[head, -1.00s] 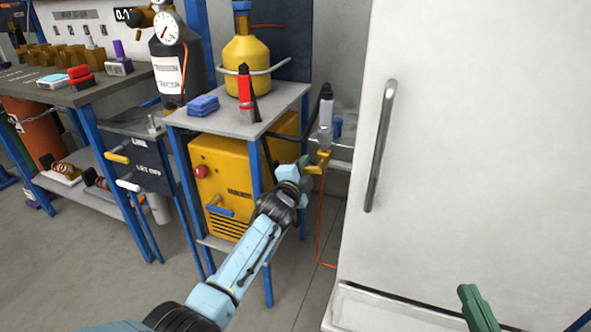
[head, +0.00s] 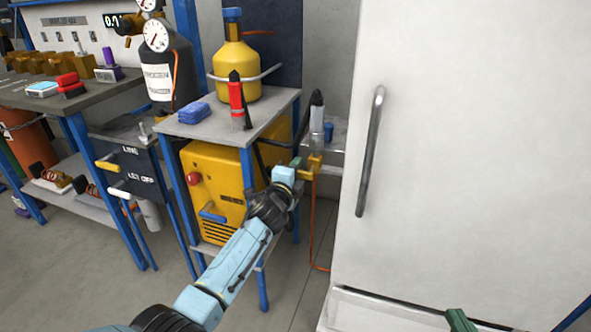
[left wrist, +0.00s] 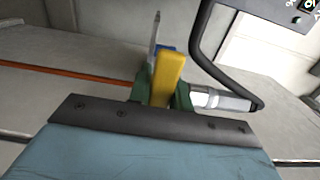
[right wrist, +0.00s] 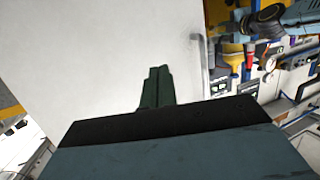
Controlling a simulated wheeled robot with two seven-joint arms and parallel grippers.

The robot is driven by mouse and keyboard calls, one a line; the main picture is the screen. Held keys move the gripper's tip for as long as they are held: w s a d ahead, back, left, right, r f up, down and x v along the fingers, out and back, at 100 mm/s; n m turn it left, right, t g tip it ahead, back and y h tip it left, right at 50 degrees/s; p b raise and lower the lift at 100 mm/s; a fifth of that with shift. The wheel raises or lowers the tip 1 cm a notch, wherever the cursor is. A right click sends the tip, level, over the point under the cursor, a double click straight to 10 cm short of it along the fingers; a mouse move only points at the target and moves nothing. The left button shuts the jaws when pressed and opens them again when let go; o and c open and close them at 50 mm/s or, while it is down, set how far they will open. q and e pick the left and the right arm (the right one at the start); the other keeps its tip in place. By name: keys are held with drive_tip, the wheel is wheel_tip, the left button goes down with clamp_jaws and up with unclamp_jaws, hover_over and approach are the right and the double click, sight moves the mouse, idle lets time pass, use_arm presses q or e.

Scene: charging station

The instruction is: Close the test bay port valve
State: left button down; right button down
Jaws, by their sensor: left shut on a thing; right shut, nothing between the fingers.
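A yellow valve handle (head: 315,162) is at the small wall shelf, between the yellow machine and the white cabinet. My left gripper (head: 298,165) reaches it from the left. In the left wrist view the yellow handle (left wrist: 168,75) stands between the green fingers of my left gripper (left wrist: 163,96), which are shut on it. A grey and white cylindrical fitting (left wrist: 222,99) with a black hose is beside it. My right gripper (head: 460,320) is at the bottom edge of the head view. In the right wrist view my right gripper (right wrist: 157,88) is shut and empty before a white surface.
The white cabinet (head: 470,130) with a long metal handle fills the right. A blue-framed cart (head: 190,130) carries a yellow gas cylinder (head: 237,70), a red tool and a blue sponge. An orange line (head: 312,230) hangs below the valve. Floor shows in front of the cart.

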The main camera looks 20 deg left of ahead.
use_arm(q)
drive_tip(key=shift+r, duration=0.1)
drive_tip(key=c, duration=1.3)
unclamp_jaws()
drive_tip(key=shift+s, duration=0.1)
drive_tip(key=shift+s+a+p, duration=0.15)
drive_tip(key=shift+s+p, duration=0.75)
drive_tip(key=shift+s, duration=1.3)
drive_tip(key=shift+s+a+p, duration=0.15)
drive_tip(key=shift+s+p, duration=0.75)
drive_tip(key=shift+s, duration=1.25)
drive_tip(key=shift+s+a+p, duration=0.15)
drive_tip(key=shift+s+p, duration=0.75)
drive_tip(key=shift+s, duration=1.3)
use_arm(e)
drive_tip(key=s+d+f+g+h, duration=0.2)
drive_tip(key=s+d+f+g, duration=0.1)
drive_tip(key=s+f+g, duration=0.2)
drive_tip(key=s+d+f+g+h, duration=0.1)
drive_tip(key=s+d+f+g, duration=0.3)
drive_tip(key=s+f+g, duration=0.2)
drive_tip(key=shift+s+f+m+g+h, duration=0.35)
drive_tip(key=shift+s+f, duration=0.3)
drive_tip(key=shift+f, duration=0.75)
